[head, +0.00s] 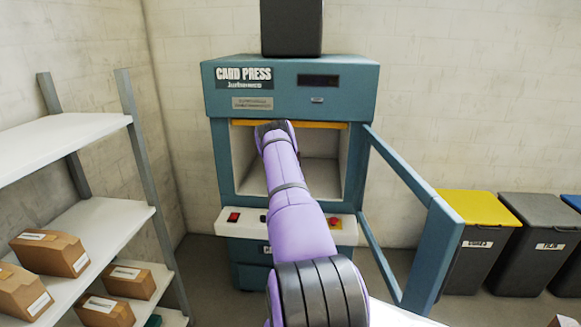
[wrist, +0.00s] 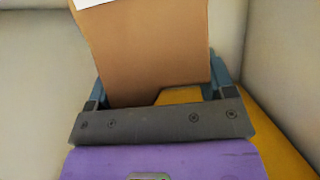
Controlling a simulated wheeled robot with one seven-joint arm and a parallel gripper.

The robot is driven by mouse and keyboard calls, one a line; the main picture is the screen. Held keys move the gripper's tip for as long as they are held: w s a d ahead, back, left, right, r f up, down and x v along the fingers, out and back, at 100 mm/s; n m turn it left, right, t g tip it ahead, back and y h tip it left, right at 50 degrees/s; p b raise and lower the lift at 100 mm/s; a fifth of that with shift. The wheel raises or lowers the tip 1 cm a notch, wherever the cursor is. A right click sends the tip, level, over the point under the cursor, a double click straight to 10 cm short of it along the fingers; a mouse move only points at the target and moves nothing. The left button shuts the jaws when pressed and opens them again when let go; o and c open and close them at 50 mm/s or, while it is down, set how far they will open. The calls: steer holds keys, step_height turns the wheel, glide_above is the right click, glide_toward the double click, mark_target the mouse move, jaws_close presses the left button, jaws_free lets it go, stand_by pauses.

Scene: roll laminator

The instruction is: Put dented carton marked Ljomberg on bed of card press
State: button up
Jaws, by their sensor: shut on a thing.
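The card press (head: 290,85) is a teal machine against the back wall, and its door (head: 425,215) stands swung open to the right. My arm reaches into the press opening and hides my gripper and the carton in the head view. In the wrist view my gripper (wrist: 160,82) is shut on a brown carton (wrist: 150,50), with a finger at each side. A white label edge shows at its top, but no name or dent can be made out. The pale bed (head: 322,172) shows partly beside my arm. I cannot tell whether the carton touches the bed.
A yellow strip (head: 330,125) runs along the top of the press opening. A red switch (head: 233,216) sits on the front panel. Shelves (head: 95,228) at left hold several brown cartons (head: 52,253). Bins (head: 475,235) stand at right, beyond the open door.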

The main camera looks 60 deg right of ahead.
steer(key=shift+f, duration=0.25)
steer(key=o, duration=1.2)
steer(key=v, duration=1)
steer(key=shift+s+a+r, duration=0.1)
steer(key=shift+a+r, duration=0.1)
steer(key=shift+a, duration=0.1)
